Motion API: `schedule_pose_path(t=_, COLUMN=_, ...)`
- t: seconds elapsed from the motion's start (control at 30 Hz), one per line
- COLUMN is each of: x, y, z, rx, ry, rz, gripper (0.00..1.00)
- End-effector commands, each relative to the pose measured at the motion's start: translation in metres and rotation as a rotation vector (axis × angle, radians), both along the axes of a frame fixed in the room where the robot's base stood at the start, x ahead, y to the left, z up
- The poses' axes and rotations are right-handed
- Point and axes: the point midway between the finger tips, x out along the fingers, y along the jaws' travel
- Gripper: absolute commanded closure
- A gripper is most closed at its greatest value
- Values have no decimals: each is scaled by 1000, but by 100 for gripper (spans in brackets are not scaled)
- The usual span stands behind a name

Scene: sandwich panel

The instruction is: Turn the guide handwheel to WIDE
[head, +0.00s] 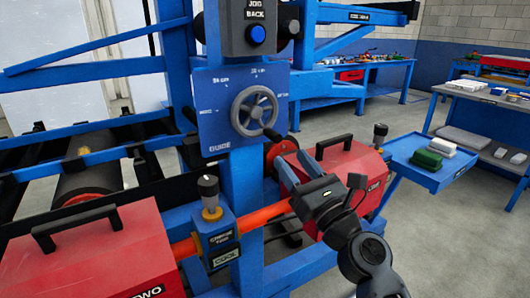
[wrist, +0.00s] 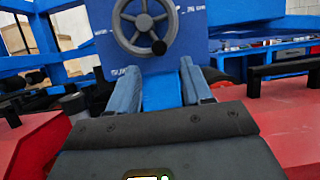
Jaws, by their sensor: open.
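The guide handwheel (head: 254,110) is a grey spoked wheel on a blue panel (head: 213,132) marked GUIDE, with small white labels around it. Its dark knob (head: 270,133) sits at the lower right of the rim. In the wrist view the handwheel (wrist: 143,27) is at the top, ahead of the fingers, with the knob (wrist: 159,47) at its lower right. My gripper (head: 284,172) is below and to the right of the wheel, apart from it. Its two fingers are spread with nothing between them (wrist: 160,82). The label the wheel is set to cannot be read.
A black JOG BACK box (head: 248,27) with a blue button is above the panel. Red boxes with black handles stand at left (head: 92,255) and right (head: 345,172). A blue COOL valve block (head: 215,235) sits on an orange pipe (head: 262,216). A blue side tray (head: 418,170) is at right.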

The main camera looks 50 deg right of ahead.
Motion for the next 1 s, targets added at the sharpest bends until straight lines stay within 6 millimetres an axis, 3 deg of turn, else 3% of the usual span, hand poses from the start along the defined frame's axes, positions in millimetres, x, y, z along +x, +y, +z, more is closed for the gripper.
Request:
schedule_pose_path(t=0.17, x=10, y=-7, z=10, rx=31, ry=-27, rz=17, gripper=50)
schedule_pose_path(t=0.6, x=63, y=-23, z=33, rx=26, ry=-24, rz=14, gripper=50)
schedule_pose_path(t=1.0, x=71, y=-25, z=34, rx=28, ry=-23, rz=14, gripper=50)
